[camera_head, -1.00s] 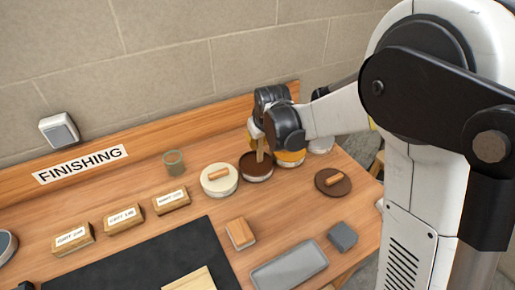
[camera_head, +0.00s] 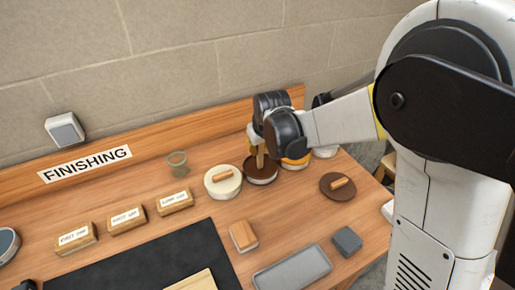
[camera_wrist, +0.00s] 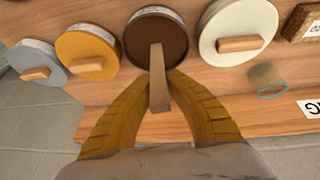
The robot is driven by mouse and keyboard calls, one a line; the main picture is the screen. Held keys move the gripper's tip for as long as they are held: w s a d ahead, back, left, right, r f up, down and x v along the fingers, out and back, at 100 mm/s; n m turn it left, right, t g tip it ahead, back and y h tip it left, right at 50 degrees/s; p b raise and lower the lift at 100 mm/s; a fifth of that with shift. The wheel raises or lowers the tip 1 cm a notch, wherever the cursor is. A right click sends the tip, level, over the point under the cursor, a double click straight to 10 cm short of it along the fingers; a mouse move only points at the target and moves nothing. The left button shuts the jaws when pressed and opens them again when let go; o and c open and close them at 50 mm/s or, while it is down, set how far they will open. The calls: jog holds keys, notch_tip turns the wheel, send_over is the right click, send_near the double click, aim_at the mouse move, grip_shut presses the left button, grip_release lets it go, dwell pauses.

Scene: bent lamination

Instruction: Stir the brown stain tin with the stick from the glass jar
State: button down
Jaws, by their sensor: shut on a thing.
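The brown stain tin (camera_head: 261,174) stands open on the bench, its dark brown surface showing; it also shows at the top of the wrist view (camera_wrist: 140,22). My gripper (camera_wrist: 158,85) is shut on the wooden stick (camera_wrist: 157,70), with a finger on each side of it. In the wrist view the stick's far end lies over the brown stain; in the head view the stick (camera_head: 260,157) points down into the tin. How deep the tip sits I cannot tell. The glass jar (camera_head: 177,162) stands empty to the left; it also shows in the wrist view (camera_wrist: 267,80).
A cream-lidded tin (camera_head: 221,189) stands close left of the brown tin. A yellow tin (camera_wrist: 87,50) and a grey-white tin (camera_wrist: 35,62) stand on its other side. A brown lid with a wooden handle (camera_head: 338,190) lies to the right. A block (camera_head: 243,235) and tray (camera_head: 291,269) lie in front.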

jog(key=shift+r+p, duration=1.35)
jog(key=shift+r, duration=0.65)
notch_tip(320, 180, up, 5)
jog(key=p, duration=0.3)
jog(key=shift+p, duration=0.3)
jog(key=shift+s, duration=0.1)
